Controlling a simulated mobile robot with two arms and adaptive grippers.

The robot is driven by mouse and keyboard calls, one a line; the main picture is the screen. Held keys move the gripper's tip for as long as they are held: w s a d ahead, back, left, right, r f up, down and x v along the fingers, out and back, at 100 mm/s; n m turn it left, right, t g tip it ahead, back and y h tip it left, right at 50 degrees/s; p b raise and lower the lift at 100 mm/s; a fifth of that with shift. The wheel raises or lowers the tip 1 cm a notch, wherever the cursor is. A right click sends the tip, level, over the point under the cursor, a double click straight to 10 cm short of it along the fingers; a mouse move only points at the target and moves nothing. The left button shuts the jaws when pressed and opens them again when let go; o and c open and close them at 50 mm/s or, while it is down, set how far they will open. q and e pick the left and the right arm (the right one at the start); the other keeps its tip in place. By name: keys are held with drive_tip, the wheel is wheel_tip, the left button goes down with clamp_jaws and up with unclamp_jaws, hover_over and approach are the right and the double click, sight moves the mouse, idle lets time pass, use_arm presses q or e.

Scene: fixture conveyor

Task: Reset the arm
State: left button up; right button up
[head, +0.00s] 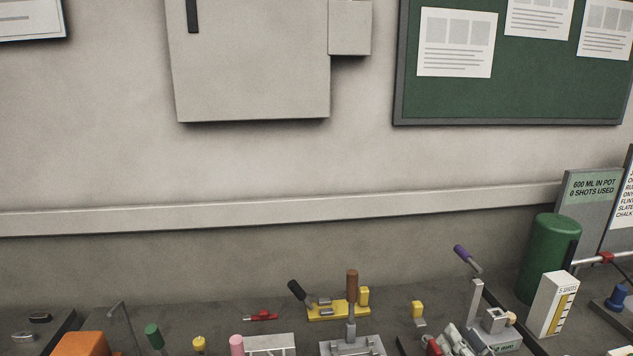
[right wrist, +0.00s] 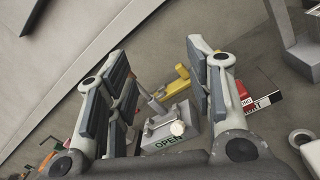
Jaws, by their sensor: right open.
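My right gripper (head: 452,340) shows at the bottom edge of the head view, partly cut off, beside a grey fixture (head: 497,330) with a green label. In the right wrist view my right gripper (right wrist: 155,55) has its two fingers wide apart. A grey fixture (right wrist: 165,128) with a label reading OPEN shows in the gap between the fingers. I see nothing held in them. I cannot tell whether a finger touches the fixture. My left gripper is not in the head view.
A lever with a purple handle (head: 467,257) stands near the gripper. A brown-handled lever (head: 351,287) and a yellow fixture (head: 325,311) stand left. A green cylinder (head: 547,258), a white box (head: 551,304) and a sign (head: 590,195) stand right.

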drive_tip(key=s+d+r+m+t+h, duration=0.4)
drive_tip(key=m+h, duration=0.4)
drive_tip(key=m, duration=0.6)
drive_tip(key=s+d+f+m+g+h, duration=0.4)
drive_tip(key=s+m+g, duration=0.2)
drive_tip(key=m, duration=0.4)
drive_tip(key=s+a+f+m+g+y, duration=0.2)
drive_tip(key=s+a+f+m+g, duration=0.15)
drive_tip(key=s+f, duration=0.2)
drive_tip(key=s+a+f+m+g+y, duration=0.2)
drive_tip(key=s+f+g, duration=0.2)
drive_tip(key=f, duration=0.3)
drive_tip(key=s+a+f+m+g+y, duration=0.1)
drive_tip(key=s+a+f+g+y, duration=0.35)
drive_tip(key=s+a, duration=0.55)
wheel_tip(320, 180, down, 30)
drive_tip(key=s+g+b, duration=0.2)
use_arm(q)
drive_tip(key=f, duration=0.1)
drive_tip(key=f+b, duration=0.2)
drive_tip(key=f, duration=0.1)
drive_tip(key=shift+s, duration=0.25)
use_arm(e)
drive_tip(key=s+d+f+g, duration=0.1)
drive_tip(key=s+d+f, duration=0.1)
drive_tip(key=s+f, duration=1.4)
drive_tip(key=shift+s+d+f, duration=0.25)
drive_tip(key=shift+d, duration=0.1)
